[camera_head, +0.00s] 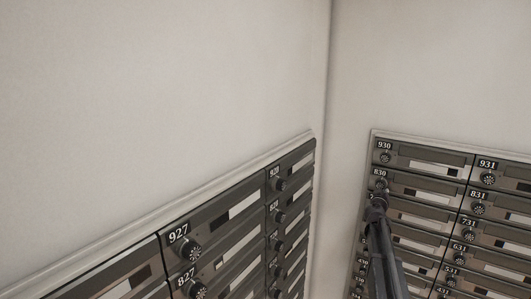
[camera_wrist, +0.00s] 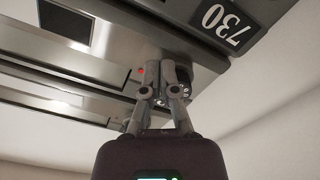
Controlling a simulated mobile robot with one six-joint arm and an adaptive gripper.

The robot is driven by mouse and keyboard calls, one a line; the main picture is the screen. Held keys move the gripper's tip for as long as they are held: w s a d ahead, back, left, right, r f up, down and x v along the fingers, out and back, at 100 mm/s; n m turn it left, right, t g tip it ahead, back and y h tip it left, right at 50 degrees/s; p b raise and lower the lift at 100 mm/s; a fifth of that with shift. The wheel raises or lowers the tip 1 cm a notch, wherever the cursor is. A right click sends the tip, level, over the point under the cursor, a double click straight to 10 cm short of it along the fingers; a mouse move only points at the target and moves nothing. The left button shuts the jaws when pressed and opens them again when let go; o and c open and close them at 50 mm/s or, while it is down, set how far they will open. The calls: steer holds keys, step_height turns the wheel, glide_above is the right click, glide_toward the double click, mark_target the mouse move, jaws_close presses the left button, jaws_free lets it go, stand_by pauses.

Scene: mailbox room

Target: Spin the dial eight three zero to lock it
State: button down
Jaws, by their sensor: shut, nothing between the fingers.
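In the head view, the mailbox door labelled 830 (camera_head: 408,186) is in the second row of the right-hand bank. Its round dark dial (camera_head: 380,184) shows just under the number plate, partly covered by my gripper (camera_head: 377,199). In the wrist view, my gripper (camera_wrist: 163,78) is shut with nothing between its fingers, and its tips are close to the mailbox fronts. A dark dial with white marks (camera_wrist: 190,97) shows partly behind the right finger. I cannot tell whether the fingertips touch it, and its setting is too small to read.
Door 930 (camera_head: 422,157) is just above, and the column with 931 (camera_head: 503,171) is to the right. Another bank, with 927 (camera_head: 225,234), stands on the left wall near the corner. A 730 plate (camera_wrist: 222,19) shows upside down in the wrist view. The upper walls are bare.

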steer(key=shift+w+a+r, duration=0.1)
steer(key=shift+a+r, duration=0.05)
steer(key=shift+w+a+f+b, duration=0.25)
steer(key=shift+a+f+b, duration=0.1)
steer(key=shift+f, duration=0.1)
stand_by(0.8)
steer(key=shift+w+a+f, duration=0.15)
steer(key=shift+w+a, duration=0.2)
steer(key=shift+a, duration=0.1)
stand_by(0.7)
steer(key=shift+f, duration=0.1)
steer(key=shift+f+b, duration=0.3)
steer(key=shift+b, duration=0.25)
steer(key=shift+s, duration=0.1)
steer(key=v, duration=0.6)
stand_by(0.4)
steer(key=shift+a, duration=0.2)
